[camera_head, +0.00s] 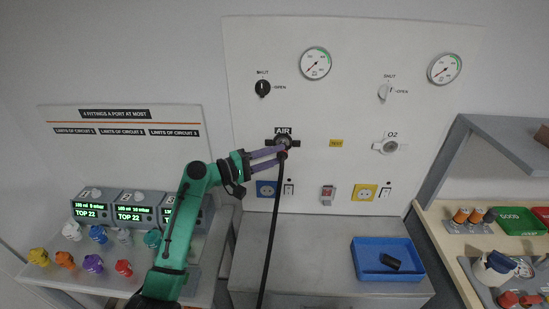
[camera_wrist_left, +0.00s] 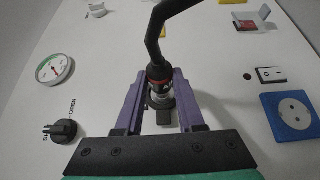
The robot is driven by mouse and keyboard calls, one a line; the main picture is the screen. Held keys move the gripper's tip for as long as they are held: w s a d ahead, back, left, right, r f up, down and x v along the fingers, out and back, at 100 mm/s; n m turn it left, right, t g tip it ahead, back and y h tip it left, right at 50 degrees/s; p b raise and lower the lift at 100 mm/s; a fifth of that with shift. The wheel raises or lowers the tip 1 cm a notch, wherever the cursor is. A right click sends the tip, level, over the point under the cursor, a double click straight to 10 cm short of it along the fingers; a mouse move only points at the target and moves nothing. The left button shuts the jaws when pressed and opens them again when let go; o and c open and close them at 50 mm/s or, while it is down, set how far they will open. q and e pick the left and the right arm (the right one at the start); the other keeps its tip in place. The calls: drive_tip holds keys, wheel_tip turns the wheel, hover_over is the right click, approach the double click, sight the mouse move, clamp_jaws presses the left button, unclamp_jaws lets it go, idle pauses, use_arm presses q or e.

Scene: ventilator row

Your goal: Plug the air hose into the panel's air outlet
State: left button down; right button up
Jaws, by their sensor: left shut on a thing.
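The AIR outlet (camera_head: 284,138) is a dark round fitting under the AIR label on the white panel; it also shows in the left wrist view (camera_wrist_left: 162,118). My left gripper (camera_head: 282,149) has purple fingers and is shut on the end of the black air hose (camera_head: 272,225), right at the outlet. In the left wrist view, the hose's dark connector (camera_wrist_left: 157,73) with a red ring sits between the fingertips (camera_wrist_left: 158,82), in line with the outlet. I cannot tell whether it is seated or just in front. The hose hangs down from the gripper. My right gripper is not in view.
The O2 outlet (camera_head: 390,146) is at the right on the panel. Shutoff knobs and gauges (camera_head: 316,63) are above. Blue (camera_head: 265,189) and yellow sockets and switches are below. A blue tray (camera_head: 388,270) stands on the counter. Colored fittings (camera_head: 93,263) stand at left, a cluttered shelf at right.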

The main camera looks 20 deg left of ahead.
use_arm(q)
drive_tip(key=shift+w+a+b, duration=0.2)
drive_tip(key=shift+w+b, duration=0.35)
drive_tip(key=shift+w, duration=0.2)
idle(0.7)
drive_tip(key=shift+c, duration=2.2)
unclamp_jaws()
drive_tip(key=b+v, duration=0.6)
drive_tip(key=v, duration=0.8)
drive_tip(key=shift+s+a, duration=0.15)
drive_tip(key=shift+s, duration=0.1)
